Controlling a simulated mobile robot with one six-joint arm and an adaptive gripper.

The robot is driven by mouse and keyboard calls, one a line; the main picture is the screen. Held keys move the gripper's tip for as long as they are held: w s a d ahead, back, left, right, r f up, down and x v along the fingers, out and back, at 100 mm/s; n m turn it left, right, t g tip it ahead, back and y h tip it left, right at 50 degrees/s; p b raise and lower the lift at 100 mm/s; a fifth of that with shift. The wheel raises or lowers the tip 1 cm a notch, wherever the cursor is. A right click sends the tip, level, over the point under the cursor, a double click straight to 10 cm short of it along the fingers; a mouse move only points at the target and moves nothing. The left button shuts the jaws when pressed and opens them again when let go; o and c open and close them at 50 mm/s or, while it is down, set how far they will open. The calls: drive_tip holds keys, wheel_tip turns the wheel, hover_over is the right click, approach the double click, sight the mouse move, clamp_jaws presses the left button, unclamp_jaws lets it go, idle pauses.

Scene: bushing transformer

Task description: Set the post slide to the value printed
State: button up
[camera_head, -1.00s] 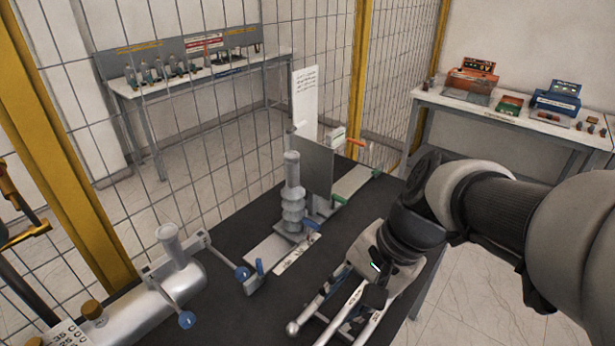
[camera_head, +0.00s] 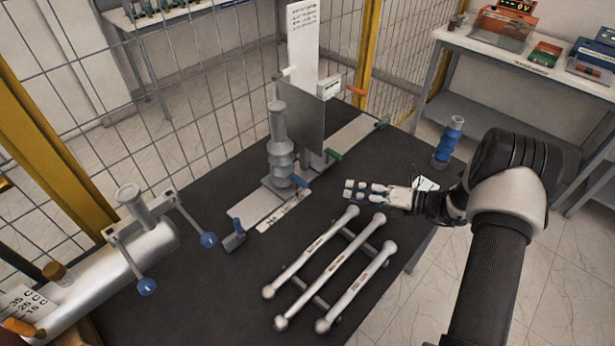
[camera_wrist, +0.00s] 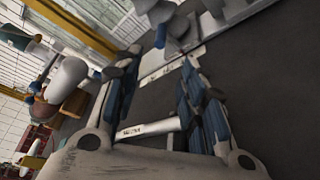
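A grey ribbed post (camera_head: 281,150) stands upright on a pale slide rail (camera_head: 245,208) in the head view. A white scale strip (camera_head: 284,213) with dark marks lies along the rail's front side; its values are too small to read. A blue lever (camera_head: 300,182) is at the post's foot, and a blue clamp handle (camera_head: 234,238) is at the rail's near end. A tall white printed card (camera_head: 302,45) stands behind; its text is unreadable. My gripper (camera_head: 352,190) is right of the post, apart from it, pointing left. Its blue-padded fingers are open and empty in the wrist view (camera_wrist: 160,75).
A rack of labelled rods (camera_head: 330,270) lies in front of my gripper. A grey plate (camera_head: 304,122) and green handle (camera_head: 333,155) are behind the post. A blue bottle-shaped part (camera_head: 449,140) stands at the right table edge. A silver cylinder (camera_head: 110,270) is at left.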

sight(308, 184)
drive_tip(key=shift+w+a+f, duration=0.1)
drive_tip(key=shift+w+f, duration=0.05)
drive_tip(key=b+x, duration=0.3)
drive_tip(key=x, duration=1.4)
drive_tip(key=shift+f, duration=0.1)
drive_tip(key=shift+c, duration=0.2)
clamp_jaws()
